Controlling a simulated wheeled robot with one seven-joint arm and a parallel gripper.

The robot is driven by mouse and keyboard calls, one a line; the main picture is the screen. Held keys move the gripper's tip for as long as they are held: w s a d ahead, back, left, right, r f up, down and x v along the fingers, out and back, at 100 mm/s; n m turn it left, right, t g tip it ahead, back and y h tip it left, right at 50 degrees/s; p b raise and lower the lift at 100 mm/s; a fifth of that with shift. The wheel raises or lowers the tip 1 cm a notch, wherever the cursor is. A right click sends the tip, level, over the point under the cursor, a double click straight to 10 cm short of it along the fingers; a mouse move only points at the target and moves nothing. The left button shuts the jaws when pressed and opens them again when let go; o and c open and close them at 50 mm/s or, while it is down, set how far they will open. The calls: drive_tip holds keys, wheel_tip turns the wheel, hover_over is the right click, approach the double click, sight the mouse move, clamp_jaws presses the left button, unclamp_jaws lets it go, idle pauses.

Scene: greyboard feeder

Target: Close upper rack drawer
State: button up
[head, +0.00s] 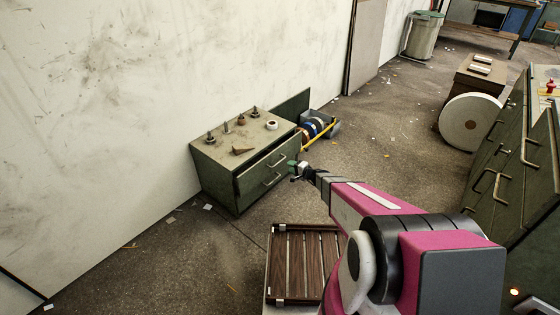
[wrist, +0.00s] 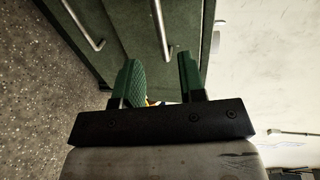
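A low green cabinet (head: 214,174) with a pale top stands against the wall in the head view. Its front has an upper drawer (head: 262,168) and a lower one, each with a metal bar handle. My gripper (head: 297,170) is just right of the drawer fronts. In the wrist view its two green fingers (wrist: 160,72) are apart, with nothing seen held between them. The upper handle (wrist: 161,28) shows beyond the gap between the fingertips; the lower handle (wrist: 84,24) is further left. Contact with the handle cannot be made out.
Bolts and a white roll (head: 271,125) stand on the cabinet top. A grey bin (head: 335,129) with coloured rolls and a yellow bar is behind it. A slatted wooden pallet (head: 288,262) lies in front. A large white roll (head: 469,122) and green cabinets (head: 512,170) are right.

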sight(279, 162)
drive_tip(key=x, duration=0.9)
drive_tip(key=shift+a, duration=0.2)
clamp_jaws()
